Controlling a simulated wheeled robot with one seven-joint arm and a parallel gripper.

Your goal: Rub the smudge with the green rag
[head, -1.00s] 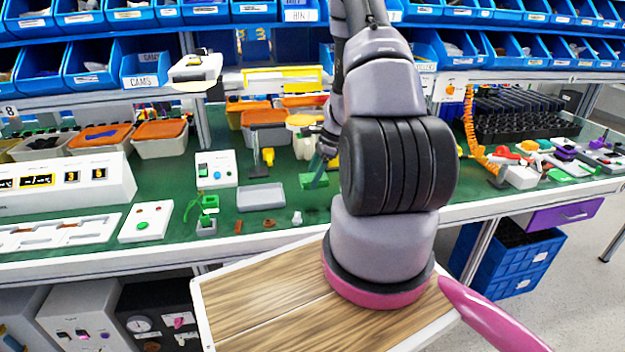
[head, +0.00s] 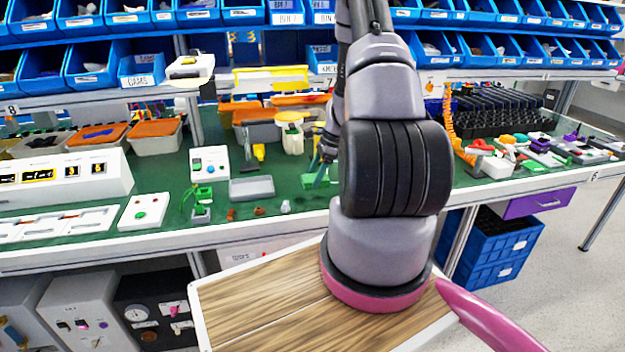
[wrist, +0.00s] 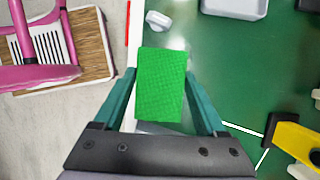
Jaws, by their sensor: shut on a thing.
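The green rag (wrist: 160,85) is a flat, bright green rectangle in the wrist view. It sits between the teal fingers of my gripper (wrist: 160,78), which is shut on its sides. The rag overlaps the front edge of the green work mat (wrist: 228,60) in that view. In the head view my gripper (head: 319,172) is low over the mat, right of the grey tray, partly hidden by my arm. Whether the rag touches the mat is unclear. I cannot make out the smudge for certain; a pale, hazy sheen shows on the mat just beyond the rag in the wrist view.
A grey tray (head: 251,187) and a small white piece (head: 286,206) lie left of my gripper. A white switch box (head: 209,163) stands farther left. A yellow-and-black tool (wrist: 292,140) is at right in the wrist view. Bins line the back.

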